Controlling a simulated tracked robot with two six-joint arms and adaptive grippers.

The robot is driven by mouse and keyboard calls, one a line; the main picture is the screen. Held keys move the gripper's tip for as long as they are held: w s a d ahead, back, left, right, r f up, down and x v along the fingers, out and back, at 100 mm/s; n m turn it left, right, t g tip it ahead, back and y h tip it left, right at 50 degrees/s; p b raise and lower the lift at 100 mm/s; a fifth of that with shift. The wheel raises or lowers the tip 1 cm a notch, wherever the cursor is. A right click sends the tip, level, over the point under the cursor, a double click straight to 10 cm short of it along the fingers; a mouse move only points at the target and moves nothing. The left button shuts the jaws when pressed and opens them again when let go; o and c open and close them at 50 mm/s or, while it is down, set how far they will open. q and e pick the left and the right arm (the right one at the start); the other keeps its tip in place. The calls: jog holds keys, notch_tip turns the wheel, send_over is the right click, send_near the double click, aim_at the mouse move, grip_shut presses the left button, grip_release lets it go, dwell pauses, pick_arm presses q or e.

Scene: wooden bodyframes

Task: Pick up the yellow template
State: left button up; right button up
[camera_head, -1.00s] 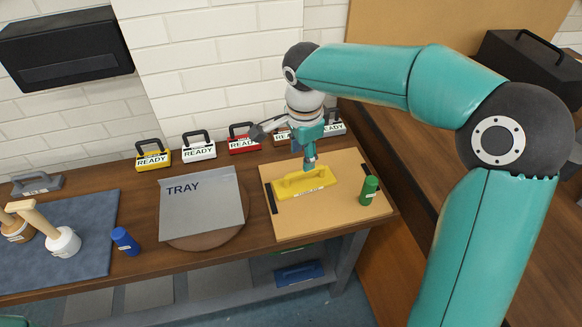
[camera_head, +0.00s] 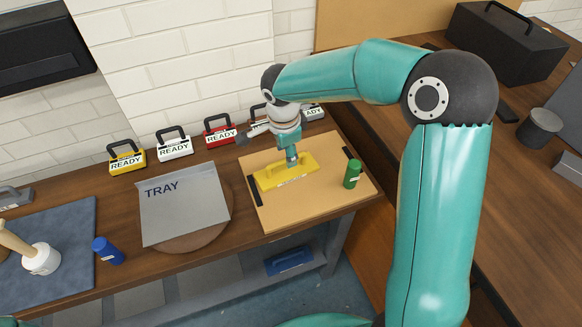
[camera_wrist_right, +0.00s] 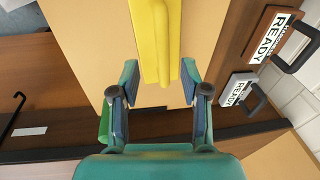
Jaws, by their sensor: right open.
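The yellow template (camera_head: 286,173) lies flat on the tan board (camera_head: 328,187) at the right end of the bench, with a raised handle along its top. My right gripper (camera_head: 291,158) points down just over the template's handle and hides part of it. In the right wrist view the fingers (camera_wrist_right: 159,78) are open and apart. The end of the yellow template (camera_wrist_right: 151,35) reaches between their tips, with a gap on each side. Whether a finger touches it I cannot tell. My left gripper is not in view.
A green cylinder (camera_head: 352,174) stands on the board right of the template. A grey tray (camera_head: 184,204) lies to the left. Several READY-labelled handled blocks, including a red one (camera_head: 221,134), line the wall. A blue cylinder (camera_head: 108,250) and a mallet (camera_head: 39,258) are farther left.

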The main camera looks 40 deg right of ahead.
jog(key=f, duration=0.3)
jog(key=f+p, duration=0.1)
jog(key=shift+w+d+f, duration=0.3)
jog(key=shift+w+f, duration=0.1)
jog(key=shift+f, duration=0.1)
jog(key=shift+f+b, duration=0.25)
jog(key=shift+b, duration=0.35)
dwell(0.6)
grip_shut()
